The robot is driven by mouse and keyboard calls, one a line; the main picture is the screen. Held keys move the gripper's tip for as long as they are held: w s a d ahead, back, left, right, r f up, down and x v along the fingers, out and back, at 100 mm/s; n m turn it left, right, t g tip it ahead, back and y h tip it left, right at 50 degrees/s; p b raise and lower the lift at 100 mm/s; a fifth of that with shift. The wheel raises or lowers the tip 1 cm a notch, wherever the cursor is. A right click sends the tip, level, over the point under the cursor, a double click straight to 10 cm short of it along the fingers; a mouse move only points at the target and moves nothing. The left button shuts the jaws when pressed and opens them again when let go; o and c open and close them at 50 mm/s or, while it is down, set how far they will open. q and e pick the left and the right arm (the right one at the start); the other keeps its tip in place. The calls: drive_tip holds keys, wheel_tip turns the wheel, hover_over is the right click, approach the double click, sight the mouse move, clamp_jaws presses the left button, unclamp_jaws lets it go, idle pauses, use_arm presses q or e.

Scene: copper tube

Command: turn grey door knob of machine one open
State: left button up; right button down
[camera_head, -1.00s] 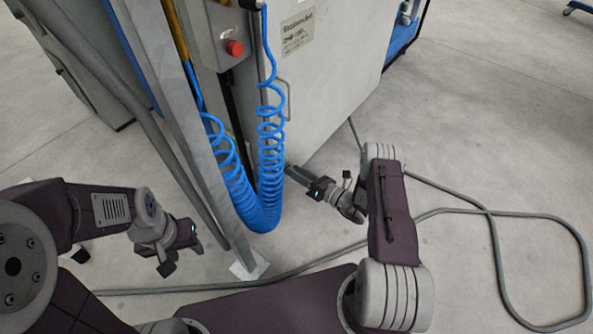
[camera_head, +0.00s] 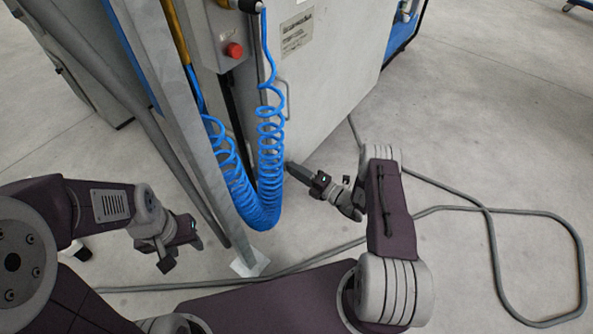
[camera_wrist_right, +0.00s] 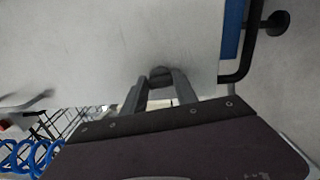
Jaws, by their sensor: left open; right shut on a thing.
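The grey machine (camera_head: 325,85) stands at the top centre of the head view. My right gripper (camera_head: 292,168) reaches to the lower edge of its pale door panel, near the blue coiled hose. In the right wrist view its two fingers point at the panel and are shut on a small grey knob (camera_wrist_right: 160,73) between their tips. The head view does not show the knob clearly behind the fingertips. My left gripper (camera_head: 182,248) hangs open and empty at lower left, over the floor and apart from the machine.
A blue coiled hose (camera_head: 266,180) hangs beside the right gripper. A slanted grey post (camera_head: 190,125) stands between the grippers. A red button (camera_head: 234,50) sits on the control box above. A grey cable (camera_head: 510,212) loops over open floor at right.

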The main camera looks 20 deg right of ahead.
drive_tip(key=shift+f+m, duration=0.1)
drive_tip(key=shift+m, duration=0.5)
drive_tip(key=c, duration=1)
unclamp_jaws()
drive_tip(key=shift+o, duration=0.2)
drive_tip(key=p+v, duration=0.3)
drive_tip(key=v, duration=0.6)
drive_tip(key=shift+p, duration=0.4)
